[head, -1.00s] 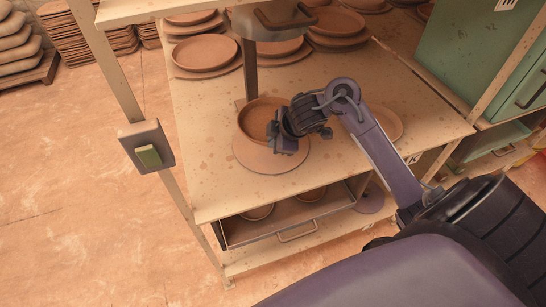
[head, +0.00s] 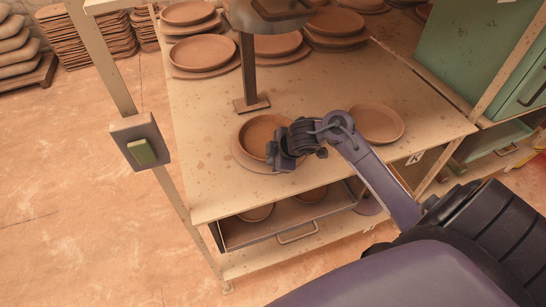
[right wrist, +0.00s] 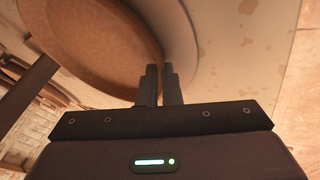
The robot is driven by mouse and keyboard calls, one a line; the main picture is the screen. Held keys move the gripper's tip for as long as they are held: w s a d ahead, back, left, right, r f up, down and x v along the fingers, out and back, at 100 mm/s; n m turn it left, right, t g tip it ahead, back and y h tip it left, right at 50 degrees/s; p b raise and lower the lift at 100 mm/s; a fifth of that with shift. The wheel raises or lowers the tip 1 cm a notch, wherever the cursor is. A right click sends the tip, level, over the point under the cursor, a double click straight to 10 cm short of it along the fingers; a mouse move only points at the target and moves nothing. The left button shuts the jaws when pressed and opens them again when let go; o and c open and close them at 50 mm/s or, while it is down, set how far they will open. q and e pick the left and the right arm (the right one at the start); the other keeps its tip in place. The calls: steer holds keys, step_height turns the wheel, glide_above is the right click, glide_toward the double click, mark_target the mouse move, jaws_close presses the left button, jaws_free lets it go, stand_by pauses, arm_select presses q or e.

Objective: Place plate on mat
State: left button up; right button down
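The plate (head: 260,132) is a round, shallow brown dish with a raised rim. It is over the mat (head: 239,157), a paler flat disc on the bench that shows at the plate's left and front. My right gripper (head: 281,158) is at the plate's near right rim. In the right wrist view the two fingers (right wrist: 160,84) are close together at the rim of the plate (right wrist: 85,45), with the mat (right wrist: 181,30) behind. Whether the plate touches the mat is unclear. My left gripper is out of view.
Another brown plate (head: 377,123) lies on the bench to the right. A post (head: 249,75) with a foot stands behind the mat, under the press head (head: 268,18). Stacked plates (head: 204,52) fill the back. A switch box (head: 141,143) is on the left frame leg. An open drawer (head: 285,219) is below.

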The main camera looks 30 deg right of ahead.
steer(key=c, duration=1.6)
jaws_free()
steer(key=shift+s+r+p, duration=0.15)
steer(key=shift+r+p, duration=0.15)
steer(key=shift+r, duration=0.15)
steer(key=p+v, duration=0.2)
steer(key=v, duration=0.9)
steer(key=shift+s+r+p, duration=0.1)
steer(key=shift+s+p, duration=0.05)
steer(key=shift+p, duration=0.2)
